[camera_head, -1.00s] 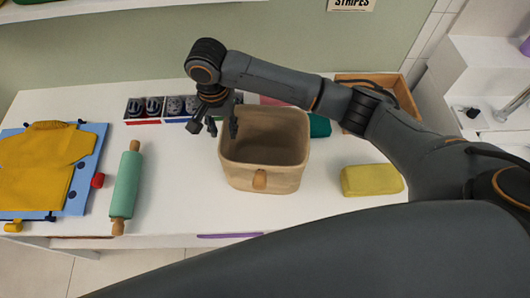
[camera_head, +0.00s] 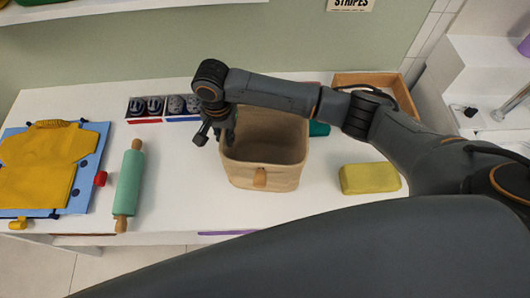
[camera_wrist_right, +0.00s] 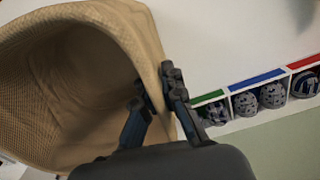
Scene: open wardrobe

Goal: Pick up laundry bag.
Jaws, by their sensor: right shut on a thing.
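The laundry bag (camera_head: 264,175) is a tan, open-topped soft container with a brown tab on its front, standing upright on the white table. My right gripper (camera_head: 222,133) is at the bag's left rim, pointing down. In the right wrist view, the bag (camera_wrist_right: 140,50) fills the left side, and the gripper (camera_wrist_right: 155,112) has one finger inside the opening and one outside, shut on the wall between them. The bag's base still appears to rest on the table. My left gripper is not in view.
A green rolling pin (camera_head: 128,182) and a yellow garment (camera_head: 45,165) on a blue board lie to the left. A yellow block (camera_head: 370,178) lies to the right. Small divided boxes (camera_head: 160,106) and a wooden tray (camera_head: 372,80) are at the back.

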